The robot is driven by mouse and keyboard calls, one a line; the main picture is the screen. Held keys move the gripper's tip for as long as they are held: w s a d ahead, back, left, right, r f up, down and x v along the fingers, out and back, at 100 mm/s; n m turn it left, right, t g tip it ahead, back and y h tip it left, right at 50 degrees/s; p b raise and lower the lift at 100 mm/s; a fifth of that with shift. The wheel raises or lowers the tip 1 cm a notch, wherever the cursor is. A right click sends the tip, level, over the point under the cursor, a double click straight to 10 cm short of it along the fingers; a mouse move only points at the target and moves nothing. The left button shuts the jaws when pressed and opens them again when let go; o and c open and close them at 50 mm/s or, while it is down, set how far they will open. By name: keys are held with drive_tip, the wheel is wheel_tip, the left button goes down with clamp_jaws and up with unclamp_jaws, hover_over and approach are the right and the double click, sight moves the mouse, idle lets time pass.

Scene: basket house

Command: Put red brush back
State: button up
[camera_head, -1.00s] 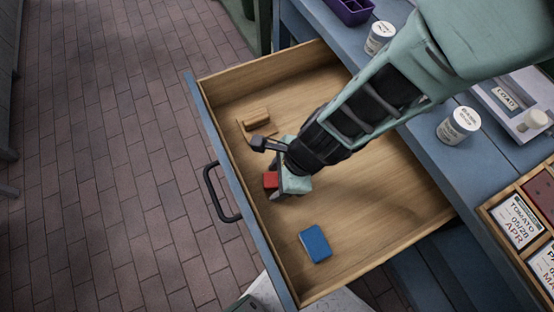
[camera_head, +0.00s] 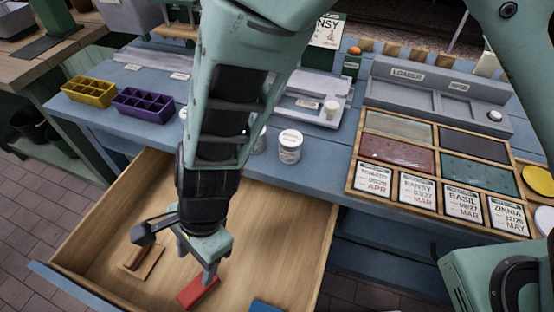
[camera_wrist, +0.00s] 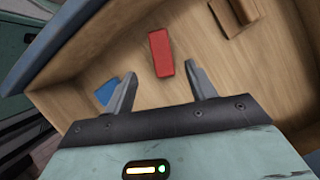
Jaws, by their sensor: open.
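The red brush (camera_head: 198,292) shows as a plain red block lying on the floor of the open wooden drawer (camera_head: 290,215). It also shows in the wrist view (camera_wrist: 160,52), just beyond the fingertips and roughly centred between them. Bristles cannot be made out. My gripper (camera_head: 208,274) reaches down into the drawer over the red brush, its fingers partly hiding it in the head view. In the wrist view my gripper (camera_wrist: 162,76) is open and empty, with one finger on each side of the gap. Whether a finger touches the brush is unclear.
A blue block (camera_head: 265,306) and a wooden block on a thin base (camera_head: 140,258) lie in the drawer. On the blue bench (camera_head: 325,165) stand white jars (camera_head: 290,147), a purple tray (camera_head: 150,106), a yellow tray (camera_head: 88,91) and a seed-packet box (camera_head: 352,184).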

drive_tip(key=w+d+r+n, duration=0.3)
drive_tip(key=d+r+n, duration=0.5)
drive_tip(key=d+r, duration=0.35)
drive_tip(key=d+r+n+t+h, duration=0.1)
drive_tip(key=d+r+n, duration=0.2)
drive_tip(key=d, duration=0.5)
drive_tip(key=d+r+n+t+h, duration=0.1)
drive_tip(key=d+r+n+t, duration=0.1)
drive_tip(key=d+n, duration=0.3)
drive_tip(key=d+r, duration=0.1)
drive_tip(key=d, duration=0.2)
drive_tip(key=shift+s+n+h, duration=0.15)
drive_tip(key=shift+n+h, duration=0.15)
drive_tip(key=shift+r, duration=0.2)
